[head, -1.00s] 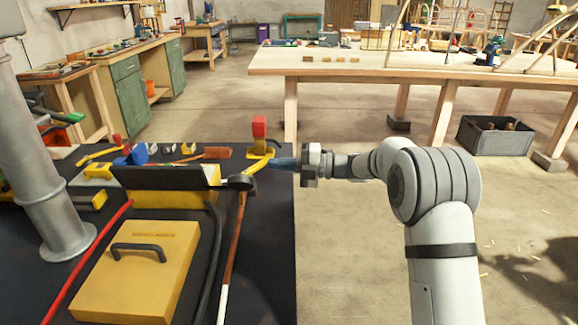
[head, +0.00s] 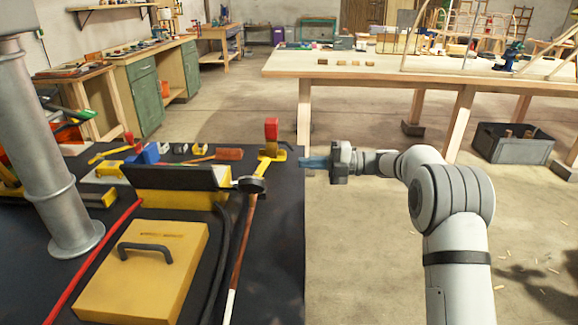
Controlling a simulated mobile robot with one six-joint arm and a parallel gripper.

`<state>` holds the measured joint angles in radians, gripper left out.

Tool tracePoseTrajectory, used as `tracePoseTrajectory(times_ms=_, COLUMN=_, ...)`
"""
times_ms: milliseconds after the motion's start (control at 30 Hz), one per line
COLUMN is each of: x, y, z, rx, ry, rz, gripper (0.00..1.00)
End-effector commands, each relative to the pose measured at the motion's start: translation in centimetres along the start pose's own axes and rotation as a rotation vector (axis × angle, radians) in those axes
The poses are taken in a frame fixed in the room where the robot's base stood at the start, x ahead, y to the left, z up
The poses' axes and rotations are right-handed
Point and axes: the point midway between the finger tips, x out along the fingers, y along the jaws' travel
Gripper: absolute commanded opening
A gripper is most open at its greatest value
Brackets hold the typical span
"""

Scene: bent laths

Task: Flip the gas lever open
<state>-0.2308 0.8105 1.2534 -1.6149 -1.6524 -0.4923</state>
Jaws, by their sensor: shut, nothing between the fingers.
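A red upright handle (head: 271,128), which looks like the gas lever, stands on a yellow fitting (head: 269,155) at the far right corner of the dark bench. The handle points up. My gripper (head: 302,162) has blue fingers that point left. It is shut and empty, just right of the yellow fitting and lower in the picture than the red handle. A small gap shows between the fingertips and the fitting. The lower joint of the handle is too small to make out.
A yellow box with a black handle (head: 146,268), a dark panel (head: 168,177), a round black piece (head: 251,184) and a rod (head: 240,250) crowd the dark bench. A grey post (head: 62,170) stands left. Floor right of the bench is open; a wooden table (head: 400,68) stands behind.

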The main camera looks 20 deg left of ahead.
Motion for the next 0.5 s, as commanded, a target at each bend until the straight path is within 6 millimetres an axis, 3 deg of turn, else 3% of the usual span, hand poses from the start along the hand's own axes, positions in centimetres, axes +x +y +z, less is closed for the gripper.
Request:
tracePoseTrajectory(times_ms=200, x=-3.6, y=0.1, z=2.2, rx=-0.002, ry=0.001, rz=-0.001, gripper=0.0)
tracePoseTrajectory(times_ms=500, x=-4.9, y=0.1, z=3.0, rx=-0.001, ry=0.003, rz=-0.001, gripper=0.0)
